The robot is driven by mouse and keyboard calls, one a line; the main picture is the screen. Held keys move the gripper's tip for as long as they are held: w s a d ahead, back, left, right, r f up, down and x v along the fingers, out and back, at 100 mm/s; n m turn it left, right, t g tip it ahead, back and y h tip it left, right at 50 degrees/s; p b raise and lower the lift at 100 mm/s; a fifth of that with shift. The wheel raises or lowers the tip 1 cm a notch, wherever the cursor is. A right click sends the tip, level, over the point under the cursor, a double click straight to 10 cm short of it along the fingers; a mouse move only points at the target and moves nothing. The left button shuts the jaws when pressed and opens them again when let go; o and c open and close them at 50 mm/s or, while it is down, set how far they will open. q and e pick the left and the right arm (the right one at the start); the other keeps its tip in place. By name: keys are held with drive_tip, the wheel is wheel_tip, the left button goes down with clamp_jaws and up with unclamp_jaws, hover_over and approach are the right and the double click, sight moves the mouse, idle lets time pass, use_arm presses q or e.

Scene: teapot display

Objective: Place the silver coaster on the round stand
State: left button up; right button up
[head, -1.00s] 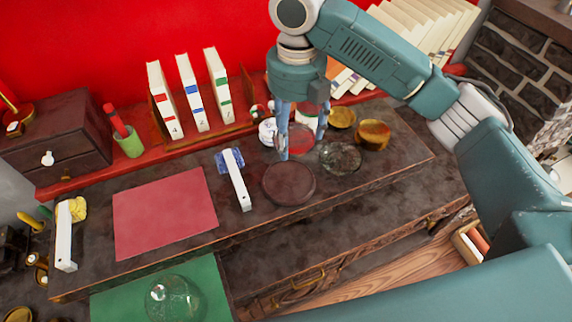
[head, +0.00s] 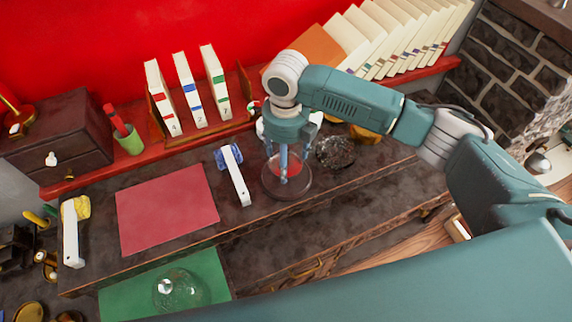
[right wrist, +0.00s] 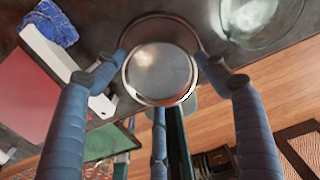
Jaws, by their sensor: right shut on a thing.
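The silver coaster (right wrist: 160,72) is a shiny round disc in the right wrist view. My right gripper (right wrist: 161,70) is shut on it, with fingers around its rim. The round stand (right wrist: 150,27) is a dark brown disc behind and below the coaster, which covers much of it. In the head view, the stand (head: 290,195) lies on the dark shelf, and my right gripper (head: 284,172) points down over it. The coaster between the fingers (head: 276,163) looks reddish there. Whether coaster and stand touch is unclear. My left gripper is not in view.
A glass dish (head: 335,152) sits right of the stand. A red mat (head: 165,208) lies farther left. Books (head: 187,90) and a golden bowl (head: 365,134) are behind.

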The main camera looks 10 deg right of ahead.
wheel_tip(320, 180, down, 3)
drive_tip(key=shift+f+p, duration=0.2)
drive_tip(key=shift+p, duration=0.2)
drive_tip(key=shift+f, duration=0.55)
drive_tip(key=o, duration=1.2)
drive_tip(key=shift+f, duration=0.1)
wheel_tip(320, 180, up, 11)
drive_tip(key=b, duration=0.3)
drive_tip(key=shift+r, duration=0.65)
